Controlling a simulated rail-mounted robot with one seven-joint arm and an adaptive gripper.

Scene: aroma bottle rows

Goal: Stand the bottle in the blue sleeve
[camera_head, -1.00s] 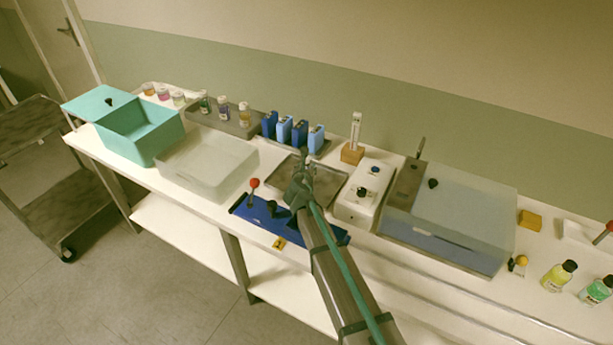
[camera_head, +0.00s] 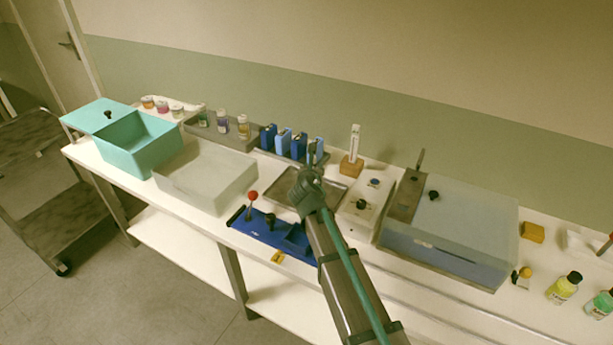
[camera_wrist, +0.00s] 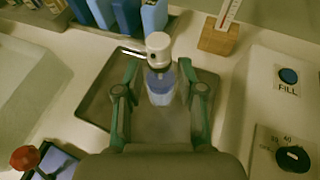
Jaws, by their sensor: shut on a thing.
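My gripper (camera_wrist: 160,80) has its green fingers on both sides of a small bottle. The bottle (camera_wrist: 159,88) is clear with blue contents and a white cap, and looks roughly upright over the grey tray (camera_wrist: 98,98). In the head view my gripper (camera_head: 310,172) is above this tray and largely hides the bottle. Several upright sleeves, alternating dark blue and light blue, stand in a row behind the tray. A dark blue sleeve (camera_head: 299,145) and a light blue sleeve (camera_head: 283,140) show there; the bottle is apart from them in the wrist view.
A white control box (camera_head: 362,207) and a wooden block with a thermometer (camera_head: 351,166) stand right of the tray. A blue fixture with a red-knobbed lever (camera_head: 252,196) lies in front. A translucent bin (camera_head: 205,180) is left; a large lidded tank (camera_head: 455,225) is right.

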